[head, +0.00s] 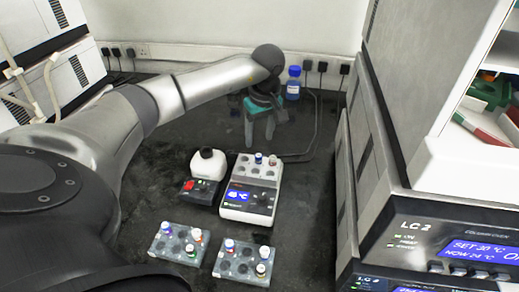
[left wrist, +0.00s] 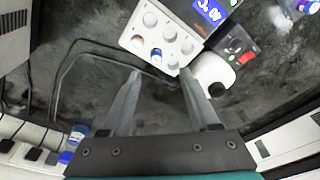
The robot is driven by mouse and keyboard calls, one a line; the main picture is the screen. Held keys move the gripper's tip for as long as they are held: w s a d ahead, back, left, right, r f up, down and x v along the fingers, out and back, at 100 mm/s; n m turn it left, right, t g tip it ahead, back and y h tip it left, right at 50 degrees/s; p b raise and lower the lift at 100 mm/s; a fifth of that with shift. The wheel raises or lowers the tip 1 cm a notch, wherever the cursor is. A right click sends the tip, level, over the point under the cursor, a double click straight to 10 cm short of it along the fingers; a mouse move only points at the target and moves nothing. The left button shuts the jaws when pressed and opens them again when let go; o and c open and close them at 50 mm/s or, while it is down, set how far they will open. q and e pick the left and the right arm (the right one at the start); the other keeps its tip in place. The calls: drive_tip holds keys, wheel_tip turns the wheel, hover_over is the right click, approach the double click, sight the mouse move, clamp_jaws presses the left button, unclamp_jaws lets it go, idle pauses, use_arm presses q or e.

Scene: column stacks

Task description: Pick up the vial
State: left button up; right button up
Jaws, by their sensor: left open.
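My left gripper (head: 259,141) is open and empty, its fingers pointing down beyond the far edge of the white heater block (head: 235,212). In the left wrist view the fingertips (left wrist: 160,73) are spread just short of the block's edge. Two capped vials stand upright in the block's far row: a blue-marked vial (head: 258,158) and a red-marked vial (head: 272,160). They also show in the left wrist view, the blue-marked one (left wrist: 156,55) and the red-marked one (left wrist: 172,60). Neither is between the fingers. More capped vials stand in the left rack (head: 157,251) and the right rack (head: 222,268). My right gripper is out of view.
A white-topped device (head: 208,165) stands left of the heater block. A blue-capped bottle (head: 293,85) stands by the back wall, near cables. A large LC 2 instrument (head: 425,232) bounds the right side.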

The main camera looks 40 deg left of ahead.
sight(258, 155)
use_arm(q)
drive_tip(key=f, duration=0.2)
drive_tip(key=a+f+b, duration=0.1)
drive_tip(key=f, duration=0.2)
drive_tip(key=w+f, duration=0.1)
drive_tip(key=f, duration=0.2)
drive_tip(key=shift+w+a+f, duration=0.1)
drive_tip(key=shift+a+f, duration=0.05)
drive_tip(key=shift+c, duration=0.4)
clamp_jaws()
